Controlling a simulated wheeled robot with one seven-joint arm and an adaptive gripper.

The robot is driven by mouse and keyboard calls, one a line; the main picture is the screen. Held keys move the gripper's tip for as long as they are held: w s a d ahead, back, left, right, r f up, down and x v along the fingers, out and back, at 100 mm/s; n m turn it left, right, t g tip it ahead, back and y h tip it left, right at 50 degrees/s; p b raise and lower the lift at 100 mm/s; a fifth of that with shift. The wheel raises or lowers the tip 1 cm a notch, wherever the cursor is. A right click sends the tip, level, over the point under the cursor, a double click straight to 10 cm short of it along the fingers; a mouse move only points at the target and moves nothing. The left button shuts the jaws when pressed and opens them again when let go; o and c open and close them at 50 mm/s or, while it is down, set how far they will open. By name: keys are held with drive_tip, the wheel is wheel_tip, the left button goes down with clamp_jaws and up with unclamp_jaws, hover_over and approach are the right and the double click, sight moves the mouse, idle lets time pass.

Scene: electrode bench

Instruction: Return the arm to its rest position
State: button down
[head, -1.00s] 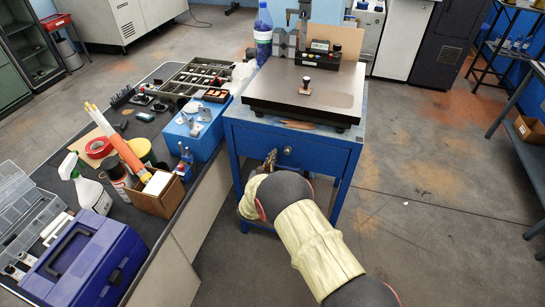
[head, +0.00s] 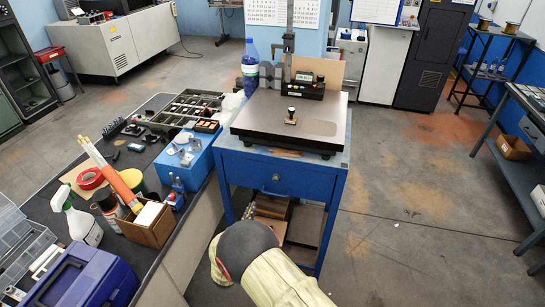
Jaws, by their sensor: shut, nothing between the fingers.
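My arm (head: 275,275) shows at the bottom centre of the head view, with a dark rounded joint and a cream cover. The arm is in front of the lower part of a blue bench (head: 336,205), whose drawer (head: 290,179) looks shut and has a small knob. A dark flat plate (head: 255,122) lies on the bench top with a small knobbed piece on it.
A long dark worktop (head: 135,172) on the left holds a blue box, a spray bottle (head: 78,222), a cardboard box and a blue case (head: 80,278). Open shelves under the drawer hold boxes. Floor right of the bench (head: 420,215) is clear.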

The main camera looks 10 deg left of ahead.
drive_tip(key=s+d+f+m+g+h, duration=0.4)
drive_tip(key=d+f+m, duration=0.15)
drive_tip(key=d, duration=0.45)
drive_tip(key=s+d+r+m+g+h, duration=0.25)
drive_tip(key=s+d+m+g, duration=0.2)
drive_tip(key=d, duration=0.25)
drive_tip(key=s+d+r+m+g+h, duration=0.2)
drive_tip(key=s+d+r+m+g, duration=0.25)
drive_tip(key=s+d, duration=0.2)
drive_tip(key=s+d+r+m+g+y, duration=0.2)
drive_tip(key=s+d+r+m+y, duration=0.2)
drive_tip(key=s+r+m, duration=0.45)
drive_tip(key=s+d+r+m+g+y, duration=0.2)
drive_tip(key=s+d+r+m+y, duration=0.3)
drive_tip(key=s+r+m, duration=0.3)
drive_tip(key=s+d+r+m+t, duration=0.2)
drive_tip(key=d+r, duration=0.1)
drive_tip(key=r, duration=0.3)
drive_tip(key=s+d+r+m+t+y, duration=0.1)
drive_tip(key=d+r+m+t, duration=0.1)
drive_tip(key=r, duration=0.4)
drive_tip(key=shift+s+d+r+t, duration=0.3)
drive_tip(key=shift+s+d, duration=0.1)
drive_tip(key=shift+d, duration=0.4)
drive_tip(key=c, duration=2.6)
unclamp_jaws()
